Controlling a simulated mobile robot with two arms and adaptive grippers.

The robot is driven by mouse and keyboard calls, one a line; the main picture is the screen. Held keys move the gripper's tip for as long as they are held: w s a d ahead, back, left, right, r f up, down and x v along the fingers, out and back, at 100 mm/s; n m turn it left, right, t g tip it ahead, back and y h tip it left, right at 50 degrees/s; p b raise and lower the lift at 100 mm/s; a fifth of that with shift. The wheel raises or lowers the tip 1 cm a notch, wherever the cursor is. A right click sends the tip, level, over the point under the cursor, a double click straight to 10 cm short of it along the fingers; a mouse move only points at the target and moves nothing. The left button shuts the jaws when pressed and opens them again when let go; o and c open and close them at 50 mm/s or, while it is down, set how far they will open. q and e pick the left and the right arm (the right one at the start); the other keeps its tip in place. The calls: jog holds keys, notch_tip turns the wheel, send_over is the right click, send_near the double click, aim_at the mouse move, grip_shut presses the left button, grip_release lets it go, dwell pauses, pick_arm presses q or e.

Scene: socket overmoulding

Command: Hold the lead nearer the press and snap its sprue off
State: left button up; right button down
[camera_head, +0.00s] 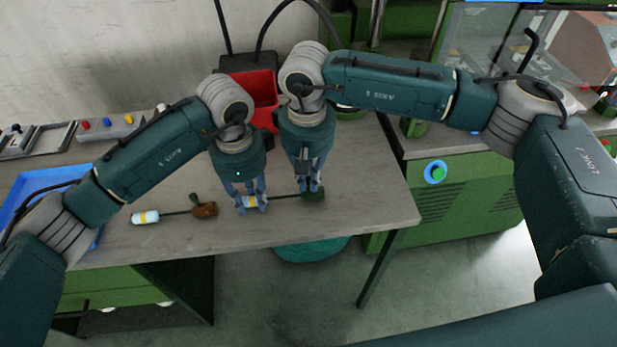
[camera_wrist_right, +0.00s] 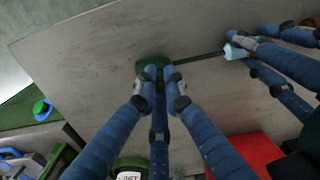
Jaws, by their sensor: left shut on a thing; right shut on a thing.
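The lead nearer the press lies along the right part of the table. It has a green moulded end (camera_head: 316,197), a thin dark cable (camera_head: 285,197) and a white-and-blue end (camera_head: 250,202). My left gripper (camera_head: 251,208) is shut on the white-and-blue end, also seen in the right wrist view (camera_wrist_right: 236,50). My right gripper (camera_head: 311,189) is shut at the green end (camera_wrist_right: 151,68); its fingers hide the sprue, so I cannot tell whether they grip it or the moulding. The other lead, with a brown moulded end (camera_head: 205,210) and an upright dark green stub (camera_head: 193,198), lies to the left.
A red bin (camera_head: 264,92) stands behind my grippers. A blue tray (camera_head: 22,192) and a button box (camera_head: 105,127) are at the left. The green press (camera_head: 455,190) stands right of the table. The table's front right corner (camera_head: 400,212) is bare.

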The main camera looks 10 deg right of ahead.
jog(key=shift+d, duration=0.15)
dwell(0.5)
jog(key=shift+r, duration=0.2)
jog(key=shift+r, duration=2.85)
pick_arm(q)
jog(key=o, duration=1.2)
